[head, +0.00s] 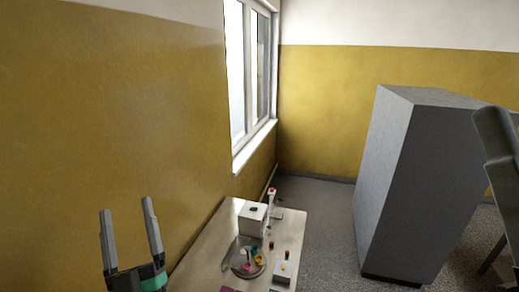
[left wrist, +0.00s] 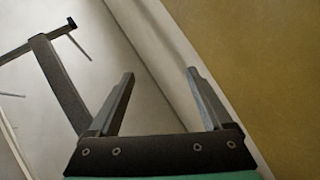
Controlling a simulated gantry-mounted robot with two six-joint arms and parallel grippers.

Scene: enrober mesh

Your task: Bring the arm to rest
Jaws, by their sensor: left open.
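My left gripper (head: 128,230) is at the lower left of the head view, its two grey fingers pointing up and spread apart. It is open and empty, in front of the yellow wall and left of the table. The left wrist view also shows the left gripper (left wrist: 160,90), with nothing between its fingers. My right gripper does not show; a grey piece at the right edge of the head view may be part of my own body, but I cannot tell.
A table (head: 213,225) at the bottom holds a white box (head: 252,217), a round tray (head: 236,262) with small coloured items, and other small things. A large grey cabinet (head: 415,180) stands on the right. The yellow wall (head: 120,120) is close on the left. Floor shows between table and cabinet.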

